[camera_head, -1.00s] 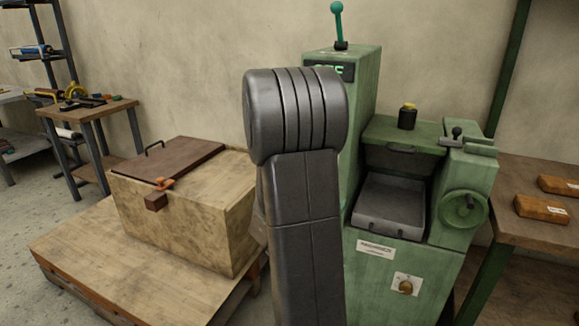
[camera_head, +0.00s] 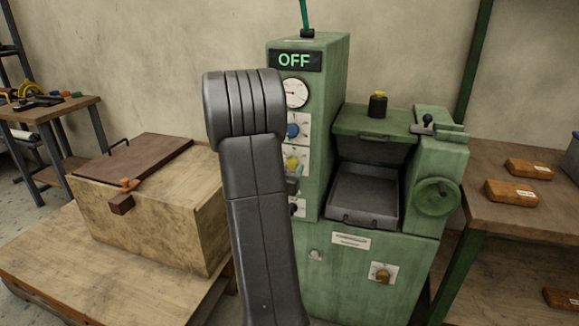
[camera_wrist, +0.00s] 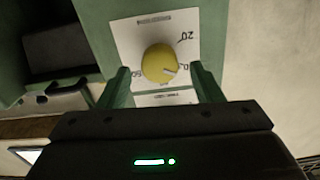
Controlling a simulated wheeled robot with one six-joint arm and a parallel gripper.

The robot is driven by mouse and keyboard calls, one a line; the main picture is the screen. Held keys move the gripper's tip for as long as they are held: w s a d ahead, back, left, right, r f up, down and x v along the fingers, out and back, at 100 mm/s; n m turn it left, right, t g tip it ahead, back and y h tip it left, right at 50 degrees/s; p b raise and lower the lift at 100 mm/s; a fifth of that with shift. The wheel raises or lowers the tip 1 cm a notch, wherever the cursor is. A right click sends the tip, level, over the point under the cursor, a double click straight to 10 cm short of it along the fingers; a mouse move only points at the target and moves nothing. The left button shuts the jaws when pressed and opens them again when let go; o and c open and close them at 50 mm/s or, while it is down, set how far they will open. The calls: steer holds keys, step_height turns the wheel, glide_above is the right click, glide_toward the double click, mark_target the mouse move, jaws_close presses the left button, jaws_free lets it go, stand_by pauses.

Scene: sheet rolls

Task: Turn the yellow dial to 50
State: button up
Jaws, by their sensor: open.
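The yellow dial (camera_head: 292,163) sits on a white plate on the side of the green machine's column, partly behind my arm. In the wrist view the yellow dial (camera_wrist: 158,63) is close, on its white scale plate (camera_wrist: 125,35). Its pale pointer mark lies at the lower right, towards a 0; a 20 is at the upper right, and a number at the left is hard to read. My gripper (camera_wrist: 161,78) is open, one green finger on each side below the dial, not visibly gripping it. In the head view my arm hides most of the gripper.
The green column also carries an OFF display (camera_head: 295,60), a round gauge (camera_head: 295,92), a blue dial (camera_head: 293,131) above the yellow one and a black knob (camera_head: 296,208) below. A wooden crate (camera_head: 150,215) stands at left; a bench (camera_head: 510,215) is at right.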

steer(key=shift+x, duration=0.95)
steer(key=shift+c, duration=0.2)
steer(key=c, duration=0.9)
steer(key=shift+c, duration=0.2)
